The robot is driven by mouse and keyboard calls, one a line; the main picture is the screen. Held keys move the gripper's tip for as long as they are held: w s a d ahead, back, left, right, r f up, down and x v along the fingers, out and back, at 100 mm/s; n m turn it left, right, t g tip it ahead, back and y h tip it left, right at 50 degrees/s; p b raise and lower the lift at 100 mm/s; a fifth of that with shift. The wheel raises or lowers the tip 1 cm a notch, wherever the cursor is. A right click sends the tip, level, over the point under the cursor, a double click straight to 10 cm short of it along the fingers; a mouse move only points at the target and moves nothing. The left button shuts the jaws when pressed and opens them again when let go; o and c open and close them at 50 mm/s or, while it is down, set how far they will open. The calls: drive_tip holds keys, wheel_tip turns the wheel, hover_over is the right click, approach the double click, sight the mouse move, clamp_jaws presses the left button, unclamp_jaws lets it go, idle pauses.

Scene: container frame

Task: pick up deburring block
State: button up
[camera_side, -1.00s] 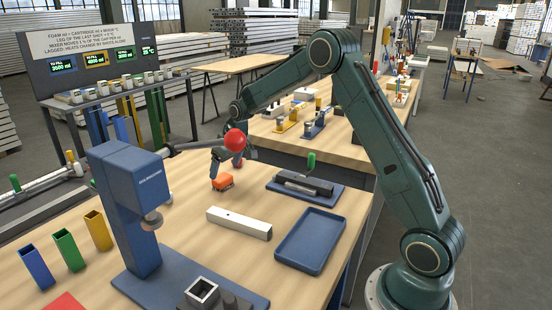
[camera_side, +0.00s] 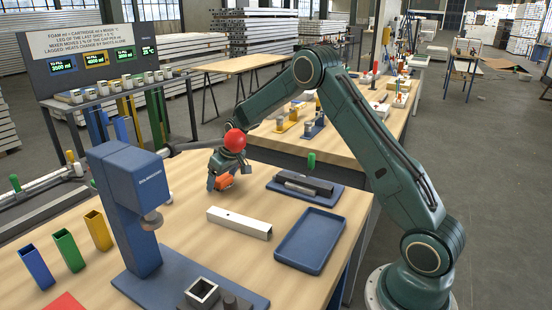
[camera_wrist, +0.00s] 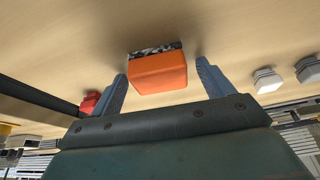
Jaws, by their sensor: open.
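The deburring block is an orange block with a dark, speckled strip along one side. It lies on the wooden bench, and in the side view (camera_side: 225,182) my gripper partly covers it. In the wrist view the deburring block (camera_wrist: 158,72) sits between the two blue-grey fingers, with clear gaps on both sides. My gripper (camera_side: 228,175) is open and low over the block. In the wrist view my gripper (camera_wrist: 162,88) shows its fingertips spread wide, and nothing is held.
A blue press (camera_side: 125,200), a light metal bar (camera_side: 239,223), an empty blue tray (camera_side: 310,240) and a clamp fixture (camera_side: 305,187) are on the bench. Bare wood surrounds the block.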

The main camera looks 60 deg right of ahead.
sight(222, 177)
idle(0.4)
drive_tip(key=c, duration=1.1)
drive_tip(key=shift+r, duration=0.1)
wheel_tip(222, 177, up, 20)
drive_tip(key=shift+f, duration=0.1)
idle(0.4)
